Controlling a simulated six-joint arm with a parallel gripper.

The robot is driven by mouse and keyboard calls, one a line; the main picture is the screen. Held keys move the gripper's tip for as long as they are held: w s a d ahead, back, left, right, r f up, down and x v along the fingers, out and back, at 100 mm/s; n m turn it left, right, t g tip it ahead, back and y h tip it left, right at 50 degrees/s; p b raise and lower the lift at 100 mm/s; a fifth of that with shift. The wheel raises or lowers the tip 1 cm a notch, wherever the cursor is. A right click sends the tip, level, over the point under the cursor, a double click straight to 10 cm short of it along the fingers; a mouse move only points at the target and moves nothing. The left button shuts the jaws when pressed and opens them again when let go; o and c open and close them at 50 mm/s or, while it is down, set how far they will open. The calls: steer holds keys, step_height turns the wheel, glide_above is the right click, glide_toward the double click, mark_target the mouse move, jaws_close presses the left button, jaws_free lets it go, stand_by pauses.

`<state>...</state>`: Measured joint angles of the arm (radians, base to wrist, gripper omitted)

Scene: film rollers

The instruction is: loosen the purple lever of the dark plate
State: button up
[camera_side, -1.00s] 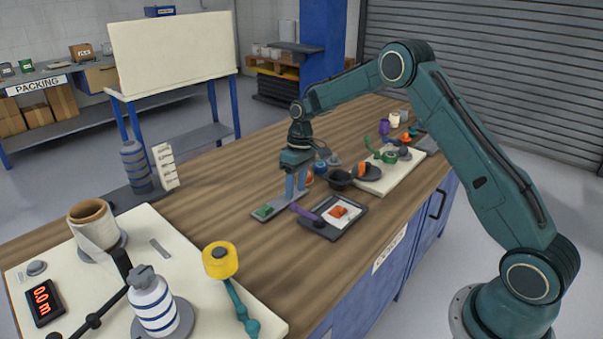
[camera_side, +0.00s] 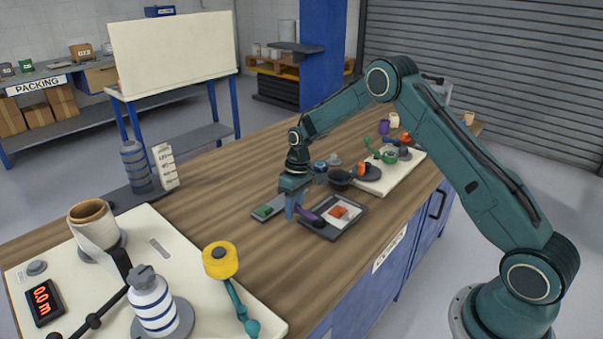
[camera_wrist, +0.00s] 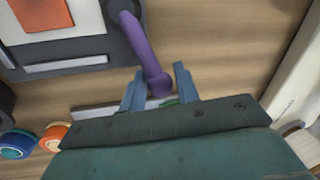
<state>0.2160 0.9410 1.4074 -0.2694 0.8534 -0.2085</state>
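The dark plate (camera_side: 345,227) lies on the wooden bench, with an orange-red piece (camera_side: 338,212) on a pale patch. Its purple lever (camera_side: 318,207) sticks out on the left side. In the wrist view the lever (camera_wrist: 137,45) runs down from the dark plate (camera_wrist: 88,45) and its rounded end lies between my fingers. My gripper (camera_side: 291,207) is low over the bench at the lever's free end; it also shows in the wrist view (camera_wrist: 159,84). The fingers stand apart on either side of the lever end, with small gaps showing. In the side view the fingers hide the lever's tip.
A grey plate with a green piece (camera_side: 264,211) lies left of my gripper. A dark bowl (camera_side: 340,177) and a cream board (camera_side: 398,174) are behind. A cream board (camera_side: 190,250) with rolls fills the front left. Bare wood lies between.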

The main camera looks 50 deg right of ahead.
jaws_close()
steer(key=shift+a, duration=0.15)
steer(key=shift+s+a+n, duration=0.35)
steer(key=shift+a+n, duration=0.3)
steer(key=shift+n, duration=0.65)
steer(key=shift+s+a+r+n+g, duration=0.1)
steer(key=shift+s+a+n+g, duration=0.4)
steer(key=shift+n, duration=0.7)
steer(key=s+n, duration=0.1)
steer(key=n, duration=0.1)
steer(key=s+a+n+h, duration=0.1)
steer(key=shift+a+n, duration=0.3)
steer(key=shift+n, duration=0.1)
steer(key=shift+s+a+n+g+h, duration=0.2)
steer(key=shift+s+n, duration=0.45)
steer(key=shift+n, duration=0.3)
steer(key=shift+s+a+n+g+h, duration=0.1)
steer(key=shift+s+n+g, duration=0.1)
steer(key=shift+s+n, duration=0.6)
steer(key=shift+w, duration=0.2)
